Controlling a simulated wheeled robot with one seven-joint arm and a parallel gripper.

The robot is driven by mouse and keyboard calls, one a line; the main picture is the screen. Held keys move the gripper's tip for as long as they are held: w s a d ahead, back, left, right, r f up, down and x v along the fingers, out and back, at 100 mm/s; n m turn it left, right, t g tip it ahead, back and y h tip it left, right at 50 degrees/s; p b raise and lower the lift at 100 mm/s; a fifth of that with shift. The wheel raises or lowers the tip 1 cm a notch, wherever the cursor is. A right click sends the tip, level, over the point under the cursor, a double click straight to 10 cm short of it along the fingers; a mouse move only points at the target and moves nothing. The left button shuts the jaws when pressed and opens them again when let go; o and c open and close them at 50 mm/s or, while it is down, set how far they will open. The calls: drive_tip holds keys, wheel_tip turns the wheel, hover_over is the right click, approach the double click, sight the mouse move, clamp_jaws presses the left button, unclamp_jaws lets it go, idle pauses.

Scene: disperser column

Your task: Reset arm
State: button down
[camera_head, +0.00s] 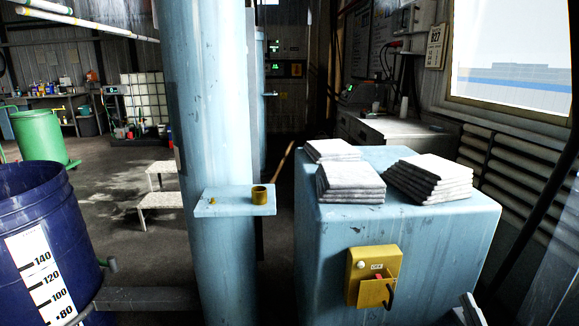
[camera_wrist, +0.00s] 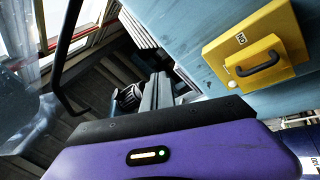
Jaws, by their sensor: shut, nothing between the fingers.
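My gripper (camera_wrist: 159,84) shows in the wrist view as two grey fingers side by side beyond my purple wrist housing. It is shut and empty. A yellow switch box (camera_head: 372,275) with a dark handle and a small label is fixed to the front of the light blue column housing (camera_head: 325,255). The box also shows at the upper right of the wrist view (camera_wrist: 255,62), to the right of my gripper and apart from it. In the head view, a small grey part at the bottom edge, right of the box, may be my gripper; most of it is out of frame.
A light blue vertical column (camera_head: 205,110) carries a small shelf (camera_head: 225,209) with a yellow cup (camera_head: 262,195). A blue barrel (camera_head: 45,215) stands at the left. A slatted wall and window (camera_head: 515,60) are at the right.

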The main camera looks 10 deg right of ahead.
drive_tip(key=s+a+r+m+g+p, duration=0.2)
drive_tip(key=s+a, duration=0.6)
drive_tip(key=s, duration=0.5)
drive_tip(key=s+a+r+m+g+y+p, duration=0.1)
drive_tip(key=s+a+r+m+g+p, duration=0.2)
drive_tip(key=s+a, duration=0.6)
drive_tip(key=s+a+r+m+g+y+p, duration=0.1)
drive_tip(key=s+a+r+m+g+p, duration=0.1)
drive_tip(key=s+a, duration=0.7)
drive_tip(key=s+r+m+p, duration=0.1)
drive_tip(key=s+m+p, duration=0.1)
drive_tip(key=s, duration=0.6)
drive_tip(key=shift+s+a+r+m+g, duration=0.15)
drive_tip(key=shift+s+a+m+g, duration=0.2)
drive_tip(key=shift+m, duration=0.35)
drive_tip(key=shift+w, duration=0.1)
